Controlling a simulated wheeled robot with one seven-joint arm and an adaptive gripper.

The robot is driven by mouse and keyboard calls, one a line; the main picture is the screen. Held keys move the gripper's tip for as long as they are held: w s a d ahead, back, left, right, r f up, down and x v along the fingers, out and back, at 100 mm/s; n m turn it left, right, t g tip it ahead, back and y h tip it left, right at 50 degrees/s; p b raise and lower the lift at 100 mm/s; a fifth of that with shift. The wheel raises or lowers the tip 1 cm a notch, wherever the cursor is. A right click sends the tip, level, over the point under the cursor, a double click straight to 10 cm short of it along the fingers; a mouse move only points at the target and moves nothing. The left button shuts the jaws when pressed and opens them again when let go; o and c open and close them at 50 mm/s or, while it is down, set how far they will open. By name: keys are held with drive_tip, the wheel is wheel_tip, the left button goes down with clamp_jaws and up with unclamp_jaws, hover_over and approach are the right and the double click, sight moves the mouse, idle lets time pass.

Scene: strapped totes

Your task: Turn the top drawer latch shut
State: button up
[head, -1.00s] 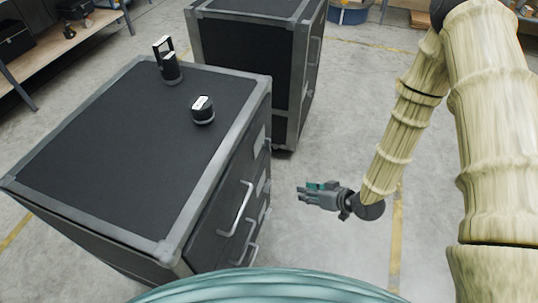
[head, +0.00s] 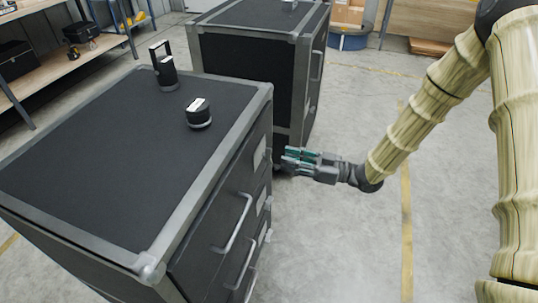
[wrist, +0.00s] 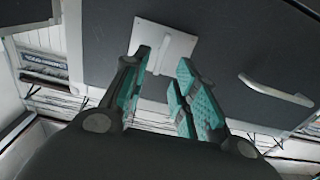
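The near black cabinet (head: 110,125) has grey metal edges, and its drawer front faces right in the head view. A pale plate (head: 259,153) sits on the top drawer's front near its far end; it also shows in the wrist view (wrist: 165,42), beyond my fingers. I cannot clearly make out a separate latch lever on it. The top drawer's handle (head: 238,222) is beside it, and a handle also shows in the wrist view (wrist: 275,90). My gripper (head: 287,160) is open and empty, its teal-padded fingers apart, close to the drawer front; contact is not visible.
A black round item with a white top (head: 198,112) and a black item with an upright loop (head: 163,68) stand on the cabinet top. A second black cabinet (head: 250,70) stands behind. A shelf (head: 60,65) is at the back left.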

sight(270, 154)
drive_tip(key=shift+x, duration=3.45)
